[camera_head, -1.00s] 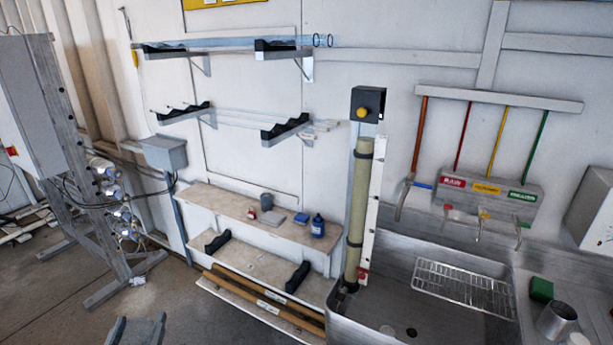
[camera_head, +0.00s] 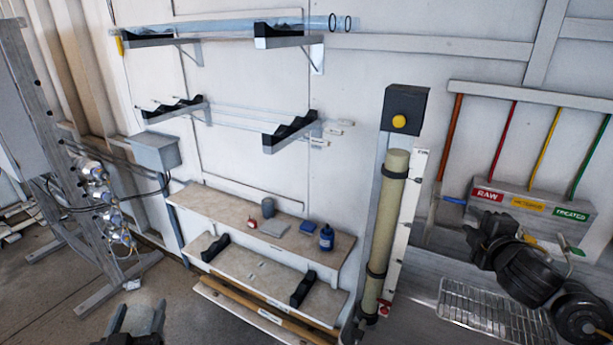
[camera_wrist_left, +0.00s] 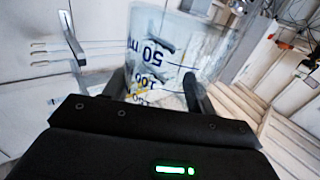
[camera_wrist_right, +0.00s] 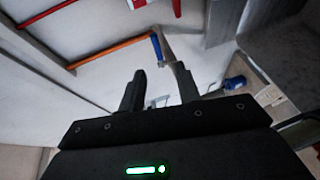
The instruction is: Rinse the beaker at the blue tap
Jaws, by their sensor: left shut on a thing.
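In the left wrist view a clear beaker (camera_wrist_left: 172,48) with blue volume marks is held between the two black fingers of my left gripper (camera_wrist_left: 154,86). My left gripper and the beaker do not show clearly in the head view. The blue tap (camera_head: 431,220) with its blue lever (camera_head: 453,201) hangs below the orange pipe at the sink's left end. My right gripper (camera_head: 470,238) is just right of this tap. In the right wrist view its fingers (camera_wrist_right: 158,88) are apart and empty, with the blue lever (camera_wrist_right: 156,46) ahead of them.
A wire rack (camera_head: 490,312) lies in the sink, partly hidden by my right arm. A tall column (camera_head: 387,225) with a white scale stands left of the tap. Labelled red, yellow and green pipes (camera_head: 590,155) are right of it. A shelf (camera_head: 225,208) holds small bottles.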

